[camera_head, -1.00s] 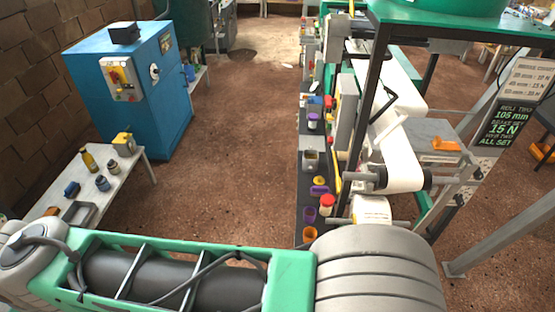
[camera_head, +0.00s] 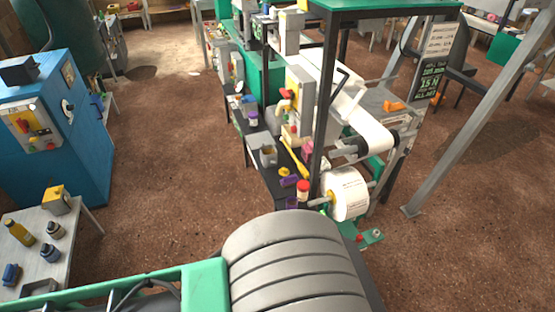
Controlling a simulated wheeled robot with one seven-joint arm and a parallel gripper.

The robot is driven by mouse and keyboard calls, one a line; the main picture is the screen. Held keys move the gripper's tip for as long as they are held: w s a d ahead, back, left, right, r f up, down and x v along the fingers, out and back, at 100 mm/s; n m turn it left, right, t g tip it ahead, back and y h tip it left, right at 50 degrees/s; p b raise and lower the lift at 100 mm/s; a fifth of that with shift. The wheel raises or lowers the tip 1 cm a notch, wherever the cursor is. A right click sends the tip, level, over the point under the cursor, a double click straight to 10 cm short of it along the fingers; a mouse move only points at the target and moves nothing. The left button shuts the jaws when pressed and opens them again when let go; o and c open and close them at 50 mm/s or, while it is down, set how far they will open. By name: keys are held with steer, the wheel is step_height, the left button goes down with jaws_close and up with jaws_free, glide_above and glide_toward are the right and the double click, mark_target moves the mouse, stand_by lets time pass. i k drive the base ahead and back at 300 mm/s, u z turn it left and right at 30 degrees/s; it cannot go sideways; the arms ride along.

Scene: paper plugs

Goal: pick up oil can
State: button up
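I cannot tell for sure which thing is the oil can. A yellow-amber bottle (camera_head: 20,232) with a dark top stands upright on the grey table (camera_head: 84,218) at the lower left. A boxy yellow and grey item (camera_head: 56,199) stands behind it on the same table. My green and grey arm crosses the bottom of the view. My gripper is not in view.
A blue cabinet (camera_head: 85,150) stands at the left. At centre, a dark bench (camera_head: 262,172) holds small coloured items beside a machine with a white paper roll (camera_head: 349,194). A grey slanted post (camera_head: 470,120) stands at the right. The brown floor (camera_head: 165,180) between cabinet and bench is clear.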

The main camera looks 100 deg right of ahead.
mark_target(270, 157)
steer(key=z, duration=2.8)
steer(key=i, duration=3.65)
steer(key=u, duration=0.3)
